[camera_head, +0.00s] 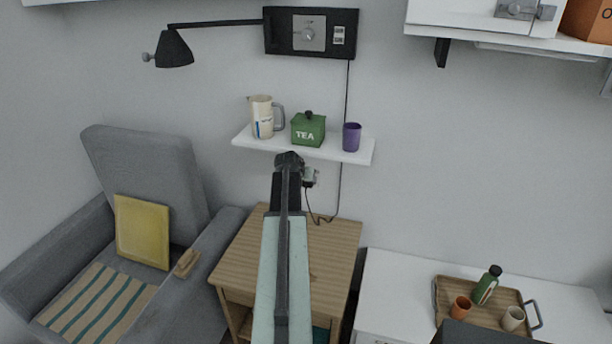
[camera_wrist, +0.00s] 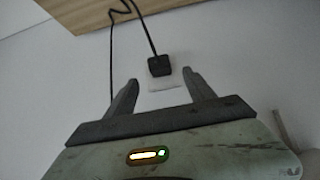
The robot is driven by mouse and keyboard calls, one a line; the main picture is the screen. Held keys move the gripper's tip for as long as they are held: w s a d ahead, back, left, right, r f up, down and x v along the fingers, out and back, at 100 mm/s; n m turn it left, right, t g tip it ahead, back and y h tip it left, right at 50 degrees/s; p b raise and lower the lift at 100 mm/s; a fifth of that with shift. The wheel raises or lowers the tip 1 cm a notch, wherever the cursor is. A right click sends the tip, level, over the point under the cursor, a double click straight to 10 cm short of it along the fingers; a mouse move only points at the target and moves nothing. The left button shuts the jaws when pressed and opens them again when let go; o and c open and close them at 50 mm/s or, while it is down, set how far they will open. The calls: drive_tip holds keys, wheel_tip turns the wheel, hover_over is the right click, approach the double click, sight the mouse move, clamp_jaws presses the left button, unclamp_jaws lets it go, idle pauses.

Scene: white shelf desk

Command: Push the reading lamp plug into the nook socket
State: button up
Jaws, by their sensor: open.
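The black plug (camera_wrist: 160,66) is in the wrist view, over one edge of a white socket plate (camera_wrist: 166,84) on the wall. Its cord (camera_wrist: 148,35) runs away towards the wood surface. I cannot tell how deep the plug sits in the socket. My gripper (camera_wrist: 160,84) is open, with a finger on either side of the plate and a gap to the plug; nothing is held. In the head view my arm reaches up beneath the wall shelf and largely hides the socket. The black reading lamp (camera_head: 174,50) hangs from a wall panel (camera_head: 285,33) and looks unlit.
A white shelf (camera_head: 340,151) above my gripper carries a jug (camera_head: 262,118), a green tea tin (camera_head: 308,131) and a purple cup (camera_head: 351,137). A wooden side table (camera_head: 335,245) stands below. A grey armchair (camera_head: 150,155) is at left, a tray (camera_head: 447,300) at right.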

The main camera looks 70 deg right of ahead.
drive_tip(key=shift+v, duration=0.9)
